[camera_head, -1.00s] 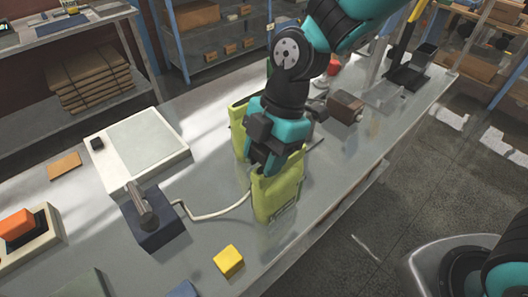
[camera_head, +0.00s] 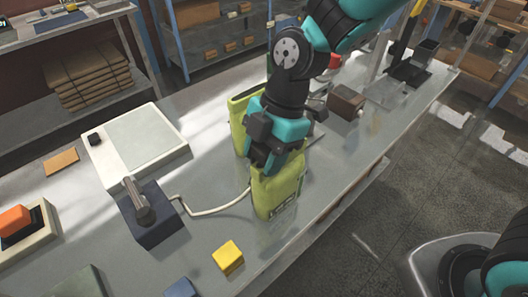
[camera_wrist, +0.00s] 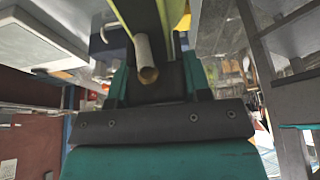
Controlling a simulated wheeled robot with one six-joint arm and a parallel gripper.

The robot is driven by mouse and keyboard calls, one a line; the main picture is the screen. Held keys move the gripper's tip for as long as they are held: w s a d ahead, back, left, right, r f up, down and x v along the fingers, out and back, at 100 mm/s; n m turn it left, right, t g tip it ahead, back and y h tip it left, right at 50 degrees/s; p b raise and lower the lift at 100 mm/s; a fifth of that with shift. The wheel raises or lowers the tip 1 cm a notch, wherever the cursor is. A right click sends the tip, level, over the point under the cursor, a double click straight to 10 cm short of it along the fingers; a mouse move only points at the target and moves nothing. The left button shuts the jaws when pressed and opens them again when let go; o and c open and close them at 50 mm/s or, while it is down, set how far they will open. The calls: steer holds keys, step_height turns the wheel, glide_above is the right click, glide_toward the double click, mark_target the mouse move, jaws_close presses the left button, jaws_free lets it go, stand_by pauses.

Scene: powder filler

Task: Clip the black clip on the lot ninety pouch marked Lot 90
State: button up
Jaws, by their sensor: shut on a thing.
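The front yellow-green pouch (camera_head: 277,196) is directly under my gripper (camera_head: 266,168) in the head view. Dark lettering shows low on its face, too small to read with certainty. My gripper points down at the pouch's upper edge, with its jaws shut and the fingertips touching or overlapping that edge. The black clip cannot be made out apart from the dark fingers and appears hidden between them. A second yellow-green pouch (camera_head: 237,128) stands just behind, partly covered by my gripper. The wrist view shows yellow-green strips near the jaws and a pale tube-like thing.
A dark blue box (camera_head: 152,226) with a grey lever and a pale cord lies left of the front pouch. A white scale (camera_head: 139,143) is behind it. A yellow block (camera_head: 228,258) sits near the table's front edge. A brown block (camera_head: 346,102) stands to the right.

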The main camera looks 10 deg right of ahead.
steer(key=shift+f+b, duration=0.55)
steer(key=shift+f, duration=0.15)
steer(key=o, duration=1)
